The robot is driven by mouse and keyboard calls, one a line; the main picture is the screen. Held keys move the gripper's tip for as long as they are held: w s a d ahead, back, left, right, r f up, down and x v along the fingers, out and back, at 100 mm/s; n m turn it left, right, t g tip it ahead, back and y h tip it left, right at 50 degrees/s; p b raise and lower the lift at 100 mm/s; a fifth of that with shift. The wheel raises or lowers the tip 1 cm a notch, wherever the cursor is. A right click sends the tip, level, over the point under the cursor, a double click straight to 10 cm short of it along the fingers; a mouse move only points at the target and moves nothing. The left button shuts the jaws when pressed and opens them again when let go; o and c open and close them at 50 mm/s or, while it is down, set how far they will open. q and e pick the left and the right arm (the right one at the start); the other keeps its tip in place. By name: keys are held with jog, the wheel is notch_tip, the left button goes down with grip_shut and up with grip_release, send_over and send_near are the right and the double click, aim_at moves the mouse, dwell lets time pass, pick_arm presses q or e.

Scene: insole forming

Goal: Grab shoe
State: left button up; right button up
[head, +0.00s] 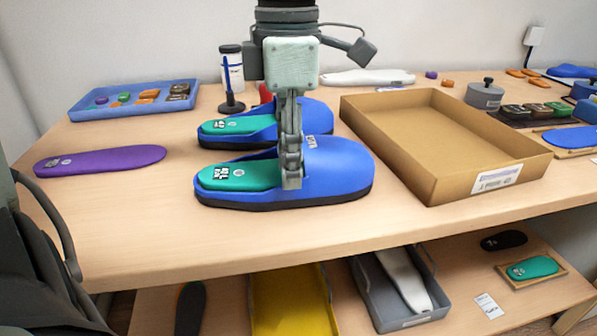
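Two blue slip-on shoes with green insoles stand side by side on the table. The near shoe (340,172) points its toe to the right, and the far shoe (314,118) is behind it and partly hidden. My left gripper (292,178) hangs down over the near shoe, its fingers at the edge of the blue upper by the opening. The fingers are seen nearly edge-on and overlap, so I cannot tell whether they are open or closed on the upper. My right gripper is not in view.
An empty cardboard tray (362,120) stands right of the shoes. A purple insole (100,160) lies at left, below a blue tray (75,112) of small parts. A white bottle (232,66) stands behind. A lower shelf holds a yellow bin (290,300) and a grey bin (378,308).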

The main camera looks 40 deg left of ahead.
pick_arm(q)
notch_tip(320, 180, down, 2)
jog(key=shift+f, duration=0.1)
grip_shut()
dwell(0.4)
